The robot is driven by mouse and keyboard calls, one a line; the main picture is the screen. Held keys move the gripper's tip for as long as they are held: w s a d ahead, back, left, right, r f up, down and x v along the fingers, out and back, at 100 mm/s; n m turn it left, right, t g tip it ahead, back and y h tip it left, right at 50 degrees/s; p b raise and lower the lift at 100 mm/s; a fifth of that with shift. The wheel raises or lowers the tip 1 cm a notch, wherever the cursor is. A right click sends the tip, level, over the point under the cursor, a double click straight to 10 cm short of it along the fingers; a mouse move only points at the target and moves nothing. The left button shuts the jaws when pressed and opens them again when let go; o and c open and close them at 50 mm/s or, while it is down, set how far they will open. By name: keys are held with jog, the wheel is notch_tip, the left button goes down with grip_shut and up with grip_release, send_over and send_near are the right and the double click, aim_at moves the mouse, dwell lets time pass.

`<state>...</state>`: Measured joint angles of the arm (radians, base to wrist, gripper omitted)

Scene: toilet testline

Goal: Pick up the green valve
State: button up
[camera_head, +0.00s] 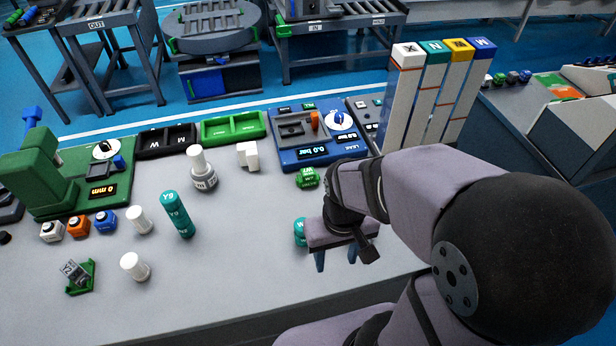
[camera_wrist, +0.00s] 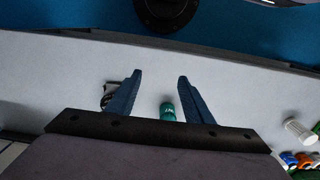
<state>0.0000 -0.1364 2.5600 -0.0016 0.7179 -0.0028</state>
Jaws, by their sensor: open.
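Two small parts could be the green valve, and I cannot tell which is meant. A bright green lettered piece (camera_head: 307,178) sits on the bench just below the blue leak panel. A small teal lettered piece (camera_head: 300,232) stands nearer, partly hidden behind my gripper. My gripper (camera_head: 336,260) is open and empty above the bench, fingers pointing down, just to the right of the teal piece. In the wrist view, a teal piece (camera_wrist: 167,112) shows between the spread fingers (camera_wrist: 160,76), nearer the right finger and apart from both. Its lower part is hidden by the gripper body.
A teal Y9 cylinder (camera_head: 178,213), white cylinders (camera_head: 135,267) and a green holder (camera_head: 80,279) stand to the left. The blue leak panel (camera_head: 305,140) and green tray (camera_head: 233,127) lie behind. In the wrist view, a dark-and-grey part (camera_wrist: 108,97) lies beside the left finger.

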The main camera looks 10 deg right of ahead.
jog(key=shift+o, duration=0.8)
jog(key=shift+r, duration=0.1)
notch_tip(320, 180, up, 4)
jog(key=t+b, duration=0.6)
jog(key=t, duration=0.8)
send_over(309, 175)
jog(key=s, duration=0.5)
jog(key=shift+g, duration=0.3)
notch_tip(309, 175, down, 9)
jog(key=shift+f, duration=0.9)
jog(key=shift+w+p, duration=0.15)
jog(key=shift+p, duration=0.15)
jog(key=shift+p+x, duration=1.05)
jog(key=shift+x, duration=2.5)
